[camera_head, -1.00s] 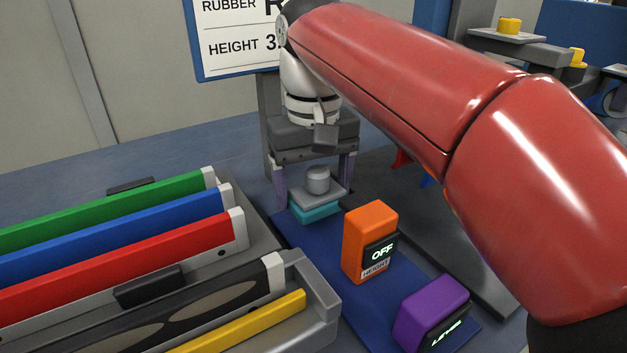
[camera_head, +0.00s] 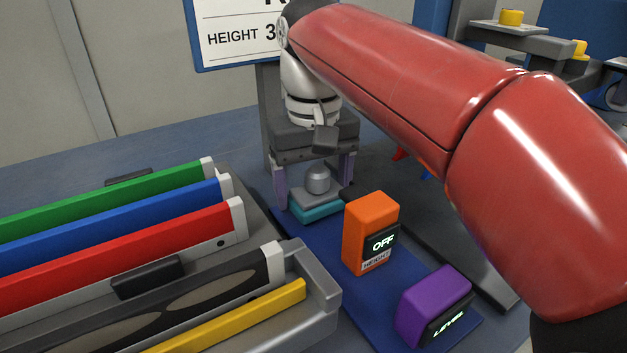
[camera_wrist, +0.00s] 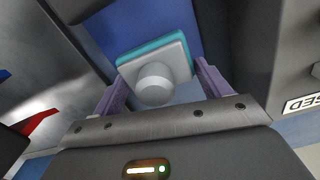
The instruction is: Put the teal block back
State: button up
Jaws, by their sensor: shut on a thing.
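The teal block (camera_head: 316,213) has a grey plate and a round grey knob on top. It is held between the two purple fingers of my gripper (camera_head: 315,198), low by the far end of the blue mat (camera_head: 345,285). The wrist view also shows the teal block (camera_wrist: 140,52), mostly hidden under its grey plate, with a finger at each side. My gripper points down and is shut on it. I cannot tell whether the block's underside touches the mat.
An orange box (camera_head: 368,225) reading OFF and HEIGHT and a purple box (camera_head: 430,305) reading LEVEL stand on the mat, close in front of my gripper. A grey rack (camera_head: 318,280) with coloured bars fills the left. A sign (camera_head: 235,55) stands behind.

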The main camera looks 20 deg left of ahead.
jog(key=shift+f, duration=0.5)
dwell(0.5)
jog(key=o, duration=1)
jog(key=shift+r+p, duration=0.85)
jog(key=shift+r, duration=3.05)
